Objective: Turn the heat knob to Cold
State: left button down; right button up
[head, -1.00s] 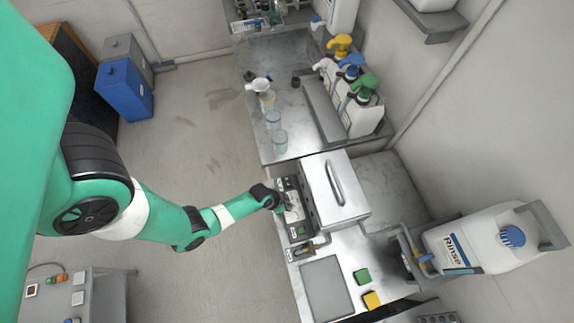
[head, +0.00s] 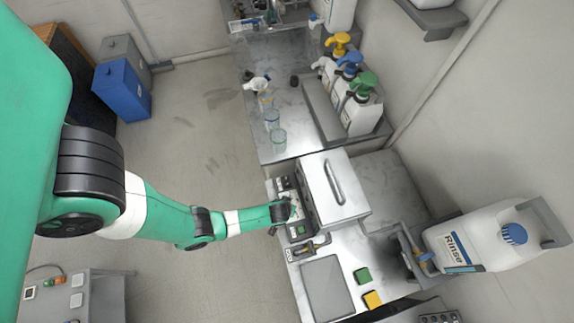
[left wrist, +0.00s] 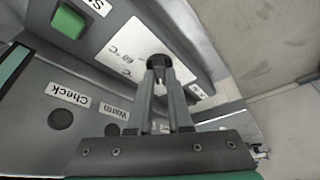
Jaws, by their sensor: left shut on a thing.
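In the left wrist view the black heat knob (left wrist: 158,62) sits on the grey panel, beside a white label with °C markings (left wrist: 128,58). My left gripper (left wrist: 160,75) is shut on the knob, one finger on each side. The fingers hide part of the knob, and I cannot read its setting. In the head view my left gripper (head: 290,211) is at the front panel of the metal bath (head: 335,195), and the knob is hidden behind it. My right gripper is not in view.
The panel carries a green button (left wrist: 68,22) and dark round lamps labelled Check (left wrist: 68,93) and Warm (left wrist: 115,110). Glass beakers (head: 278,139) and pump bottles (head: 362,108) stand farther back. The Rinse canister (head: 480,240) is at right.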

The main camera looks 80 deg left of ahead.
pick_arm(q)
jog(key=shift+n, duration=0.6)
jog(key=c, duration=0.8)
grip_release()
jog(key=shift+c, duration=0.2)
jog(key=shift+r, duration=0.1)
